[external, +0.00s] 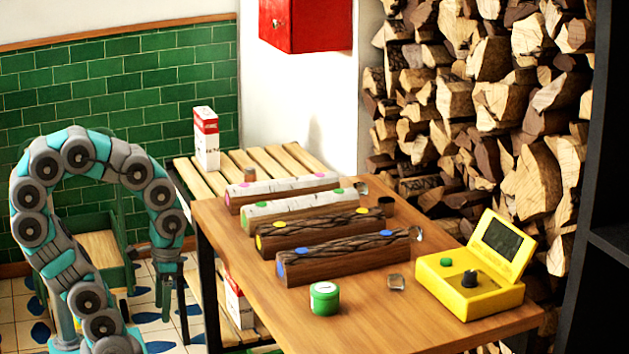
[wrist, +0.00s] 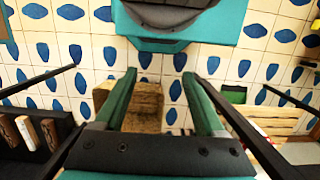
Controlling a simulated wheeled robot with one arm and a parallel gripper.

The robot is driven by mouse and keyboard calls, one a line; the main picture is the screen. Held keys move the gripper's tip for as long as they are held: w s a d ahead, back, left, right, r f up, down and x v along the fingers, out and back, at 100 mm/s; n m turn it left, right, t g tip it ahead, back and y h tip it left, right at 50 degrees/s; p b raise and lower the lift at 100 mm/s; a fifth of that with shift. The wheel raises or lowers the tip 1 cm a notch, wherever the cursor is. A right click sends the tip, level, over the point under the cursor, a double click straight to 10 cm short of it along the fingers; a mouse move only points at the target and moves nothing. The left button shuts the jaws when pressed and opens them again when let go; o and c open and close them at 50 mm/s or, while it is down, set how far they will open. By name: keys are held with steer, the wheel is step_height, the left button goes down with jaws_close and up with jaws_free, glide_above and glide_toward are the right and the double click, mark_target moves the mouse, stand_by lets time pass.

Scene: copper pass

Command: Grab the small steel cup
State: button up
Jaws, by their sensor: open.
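Several small shiny metal pieces are on the wooden table in the external view. Another (external: 416,234) is at the right end of the nearest log, and a third (external: 361,187) is by the far log. They are too small to tell which is the steel cup. My gripper (external: 172,300) hangs pointing down, left of the table and below its top, apart from these pieces. In the wrist view my gripper (wrist: 160,78) is open, with nothing between its fingers. No cup shows there.
The wooden table (external: 370,318) carries several split logs with coloured dots, a green tin (external: 324,298), a dark cylinder (external: 386,205) and a yellow device (external: 470,285). A slatted bench (external: 270,160) with a red-white carton (external: 206,140) stands behind. A wood stack (external: 490,90) is at right.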

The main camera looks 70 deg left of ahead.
steer(key=shift+o, duration=1.1)
